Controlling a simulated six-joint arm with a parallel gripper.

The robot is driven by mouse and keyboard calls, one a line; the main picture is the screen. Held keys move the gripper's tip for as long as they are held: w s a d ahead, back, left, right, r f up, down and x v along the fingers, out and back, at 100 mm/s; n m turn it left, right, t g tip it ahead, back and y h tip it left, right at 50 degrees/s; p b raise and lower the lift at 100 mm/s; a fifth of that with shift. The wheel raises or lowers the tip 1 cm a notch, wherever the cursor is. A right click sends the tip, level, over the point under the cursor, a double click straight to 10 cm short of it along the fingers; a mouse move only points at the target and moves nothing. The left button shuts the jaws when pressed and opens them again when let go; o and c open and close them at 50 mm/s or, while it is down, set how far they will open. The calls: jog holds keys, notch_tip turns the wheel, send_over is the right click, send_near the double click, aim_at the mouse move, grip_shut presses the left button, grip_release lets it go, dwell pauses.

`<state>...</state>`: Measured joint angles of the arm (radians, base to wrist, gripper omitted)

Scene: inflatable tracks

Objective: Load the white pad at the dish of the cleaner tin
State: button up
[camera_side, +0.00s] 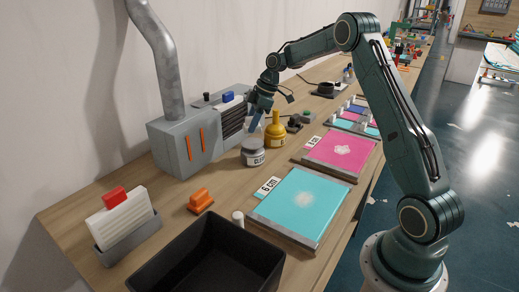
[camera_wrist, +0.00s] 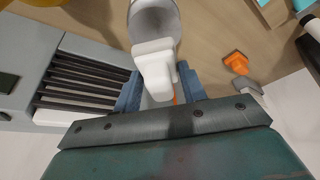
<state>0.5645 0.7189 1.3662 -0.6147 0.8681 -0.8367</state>
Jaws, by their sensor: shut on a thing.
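The white pad (camera_wrist: 153,68) is a pale block with a narrower stem, held between the blue fingers of my gripper (camera_wrist: 158,92) in the wrist view. The cleaner tin (camera_side: 253,157) is a short grey pot with a light label, standing on the bench. In the wrist view the round grey dish of the tin (camera_wrist: 153,22) shows just beyond the pad, whose far end overlaps its near rim. I cannot tell whether they touch. In the side view my gripper (camera_side: 256,121) is above and close to the tin, and the pad is hard to make out.
A yellow bottle (camera_side: 275,131) stands close behind the tin. A grey extractor box (camera_side: 185,148) with a duct is to its left. Teal (camera_side: 305,205) and pink (camera_side: 340,152) panels lie to the right. An orange clip (camera_side: 200,200) and a black bin (camera_side: 210,255) are in front.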

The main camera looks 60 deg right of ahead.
aim_at(253, 143)
jog(key=shift+f, duration=1.8)
jog(key=shift+f, duration=1.05)
dwell(1.0)
jog(key=shift+r, duration=0.1)
dwell(0.5)
jog(key=shift+r, duration=3.45)
jog(key=shift+w+a+f+m, duration=0.1)
jog(key=shift+a+m, duration=0.05)
jog(key=shift+a, duration=0.3)
jog(key=shift+a+f+m, duration=0.1)
jog(key=shift+a+m, duration=0.05)
jog(key=shift+a, duration=0.3)
jog(key=s+a+f+m+h, duration=0.1)
jog(key=s+a+f+m, duration=0.2)
jog(key=a, duration=0.6)
jog(key=s+a+f+m+t+h, duration=0.1)
jog(key=s+a+f+m+h, duration=0.1)
jog(key=s+a+m, duration=0.3)
jog(key=a+f, duration=0.1)
jog(key=a, duration=0.3)
jog(key=shift+s+a+f, duration=0.2)
jog(key=shift+s+a, duration=0.1)
jog(key=shift+a, duration=0.1)
